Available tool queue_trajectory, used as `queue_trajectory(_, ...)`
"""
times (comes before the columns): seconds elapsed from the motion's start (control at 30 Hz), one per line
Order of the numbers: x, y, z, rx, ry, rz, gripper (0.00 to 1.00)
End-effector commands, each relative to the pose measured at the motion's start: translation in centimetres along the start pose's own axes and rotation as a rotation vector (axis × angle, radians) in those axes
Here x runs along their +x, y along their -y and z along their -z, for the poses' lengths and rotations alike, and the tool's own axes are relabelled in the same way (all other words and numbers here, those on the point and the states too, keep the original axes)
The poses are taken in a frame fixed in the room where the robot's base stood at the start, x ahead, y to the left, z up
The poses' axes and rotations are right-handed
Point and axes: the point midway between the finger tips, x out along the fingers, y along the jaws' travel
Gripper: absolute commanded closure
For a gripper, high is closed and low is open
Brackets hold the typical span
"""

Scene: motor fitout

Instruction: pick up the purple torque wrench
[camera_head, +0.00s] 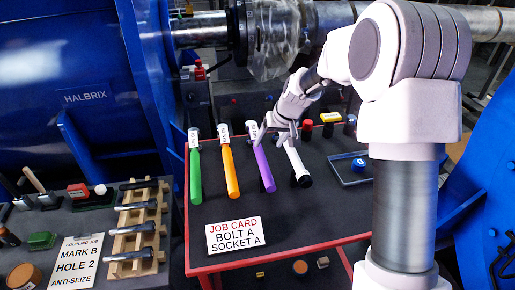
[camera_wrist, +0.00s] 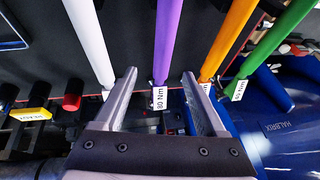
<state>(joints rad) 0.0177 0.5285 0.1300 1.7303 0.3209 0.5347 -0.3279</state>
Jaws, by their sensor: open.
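The purple torque wrench (camera_head: 264,168) lies on the dark table top, between an orange wrench (camera_head: 229,168) and a white wrench (camera_head: 297,165). A green wrench (camera_head: 195,178) lies at the far left of the row. In the wrist view the purple wrench (camera_wrist: 168,40) runs between my open fingers, with its 80 Nm tag (camera_wrist: 159,98) near its end. My gripper (camera_head: 282,136) is empty, at the purple wrench's far end; its fingers (camera_wrist: 160,76) stand on either side of the purple shaft. I cannot tell how far above the wrench the fingers are.
A blue-edged tray (camera_head: 347,181) lies to the right. The wrist view shows the orange wrench (camera_wrist: 226,40) and white wrench (camera_wrist: 88,40) close beside my fingers. A wooden rack (camera_head: 137,241) stands on the left bench.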

Motion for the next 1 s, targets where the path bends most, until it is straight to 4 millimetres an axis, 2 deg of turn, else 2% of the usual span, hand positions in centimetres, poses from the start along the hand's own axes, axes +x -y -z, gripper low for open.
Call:
queue_trajectory(0.03, 1.3, 0.0, -0.1, 0.0, 0.003, 0.001, 0.27)
queue_trajectory(0.1, 2.4, 0.0, -0.1, 0.001, 0.003, 0.001, 0.27)
queue_trajectory(0.37, 4.3, 0.1, 0.0, 0.0, 0.0, 0.0, 0.27)
queue_trajectory(0.7, 8.8, 0.4, -0.3, 0.001, 0.001, -0.001, 0.27)
queue_trajectory(1.0, 9.2, 0.5, -0.2, 0.001, -0.001, -0.001, 0.27)
